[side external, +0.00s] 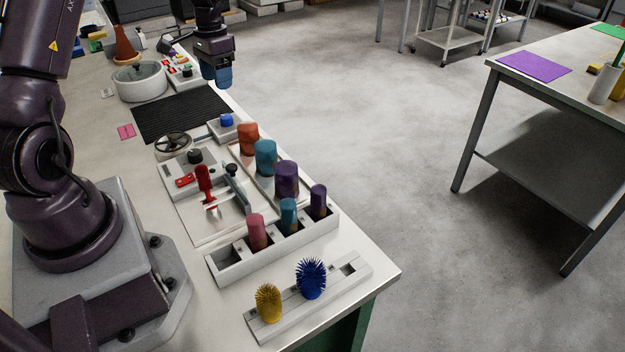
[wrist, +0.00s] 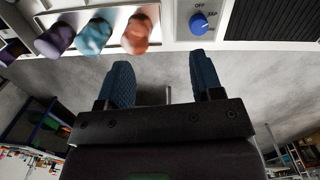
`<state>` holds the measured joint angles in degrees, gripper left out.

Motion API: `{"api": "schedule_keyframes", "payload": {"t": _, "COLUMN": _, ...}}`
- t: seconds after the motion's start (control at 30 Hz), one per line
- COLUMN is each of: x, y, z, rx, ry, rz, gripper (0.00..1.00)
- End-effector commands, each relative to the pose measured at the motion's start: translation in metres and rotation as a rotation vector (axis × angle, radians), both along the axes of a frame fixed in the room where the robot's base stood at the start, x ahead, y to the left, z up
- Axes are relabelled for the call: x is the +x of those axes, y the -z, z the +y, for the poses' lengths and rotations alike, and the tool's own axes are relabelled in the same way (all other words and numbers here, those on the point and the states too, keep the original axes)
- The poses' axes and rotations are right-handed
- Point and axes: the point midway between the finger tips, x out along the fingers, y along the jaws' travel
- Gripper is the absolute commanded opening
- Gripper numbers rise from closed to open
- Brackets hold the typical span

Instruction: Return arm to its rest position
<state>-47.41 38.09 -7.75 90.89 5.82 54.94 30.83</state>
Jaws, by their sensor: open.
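My gripper (side external: 218,76) hangs at the top centre of the side view, above and just off the bench's right edge. In the wrist view my gripper (wrist: 161,78) has its two blue fingers wide apart with nothing between them. Bare floor shows behind them. The nearest bench control is a blue knob (side external: 227,120) on a grey panel; in the wrist view the knob (wrist: 199,24) sits beyond the right finger, beside an "OFF" label. My gripper is apart from everything in view.
An orange cylinder (side external: 248,138), a teal cylinder (side external: 265,157) and a purple cylinder (side external: 287,178) stand on the bench. A slotted white rack (side external: 230,267) holds smaller ones. A black ribbed mat (side external: 181,114) and white pot (side external: 140,82) lie farther back.

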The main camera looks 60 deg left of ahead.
Motion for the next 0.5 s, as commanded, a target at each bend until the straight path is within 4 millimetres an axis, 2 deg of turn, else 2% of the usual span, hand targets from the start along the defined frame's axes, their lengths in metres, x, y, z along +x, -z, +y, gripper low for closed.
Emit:
{"api": "schedule_keyframes", "payload": {"t": 0.03, "x": -0.001, "y": -0.015, "z": -0.016, "rx": 0.014, "ry": -0.02, "rz": -0.004, "gripper": 0.6}}
{"api": "schedule_keyframes", "payload": {"t": 0.27, "x": -0.017, "y": -0.077, "z": -0.099, "rx": 0.076, "ry": -0.112, "rz": -0.054, "gripper": 0.6}}
{"api": "schedule_keyframes", "payload": {"t": 0.4, "x": -0.039, "y": -0.11, "z": -0.153, "rx": 0.105, "ry": -0.14, "rz": -0.119, "gripper": 0.6}}
{"api": "schedule_keyframes", "payload": {"t": 0.5, "x": -0.059, "y": -0.127, "z": -0.188, "rx": 0.114, "ry": -0.143, "rz": -0.176, "gripper": 0.6}}
